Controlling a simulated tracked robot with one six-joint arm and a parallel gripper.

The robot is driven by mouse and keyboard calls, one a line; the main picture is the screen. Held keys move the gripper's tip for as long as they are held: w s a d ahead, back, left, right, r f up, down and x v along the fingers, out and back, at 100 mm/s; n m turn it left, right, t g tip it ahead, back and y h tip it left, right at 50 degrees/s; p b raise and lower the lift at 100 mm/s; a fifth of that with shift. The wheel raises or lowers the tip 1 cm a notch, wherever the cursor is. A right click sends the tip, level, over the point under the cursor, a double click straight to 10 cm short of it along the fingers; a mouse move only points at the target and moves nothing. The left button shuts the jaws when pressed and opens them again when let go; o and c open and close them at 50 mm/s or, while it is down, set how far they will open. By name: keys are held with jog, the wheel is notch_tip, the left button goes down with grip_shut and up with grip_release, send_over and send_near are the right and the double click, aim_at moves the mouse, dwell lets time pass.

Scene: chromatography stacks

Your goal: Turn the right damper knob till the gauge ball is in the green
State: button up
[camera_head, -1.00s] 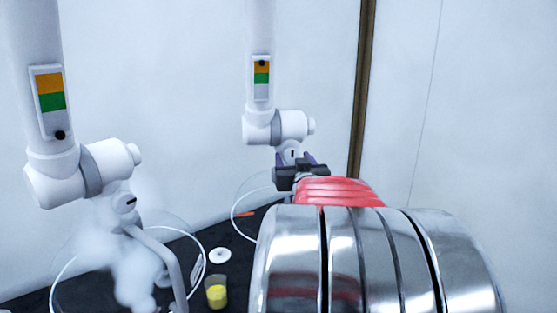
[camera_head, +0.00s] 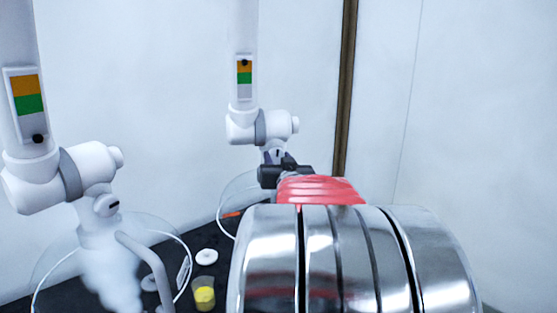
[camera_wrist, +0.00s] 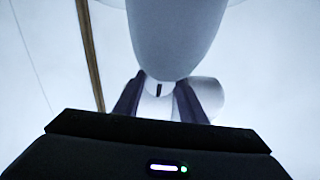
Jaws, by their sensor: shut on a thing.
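The right damper knob (camera_wrist: 158,86) is a small white knob with a dark mark, under the right stack's white joint. My gripper (camera_wrist: 165,103) is shut on it, with one dark finger on each side in the wrist view. In the head view my gripper (camera_head: 277,157) is at the knob, mostly hidden behind my red and silver arm. The right gauge (camera_head: 244,78) is a strip with orange above, green in the middle and pale grey below. Its dark gauge ball (camera_head: 244,62) is at the top, in the orange.
The left stack has its own gauge (camera_head: 28,104), with its ball (camera_head: 38,138) low, below the green. Its damper knob (camera_head: 106,205) is free. A beaker with yellow contents (camera_head: 204,293) and a white disc (camera_head: 207,256) are on the dark bench. Pale vapour (camera_head: 112,270) hangs at lower left.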

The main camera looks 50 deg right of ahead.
jog(key=shift+m, duration=1.8)
jog(key=o, duration=1.1)
jog(key=shift+c, duration=0.2)
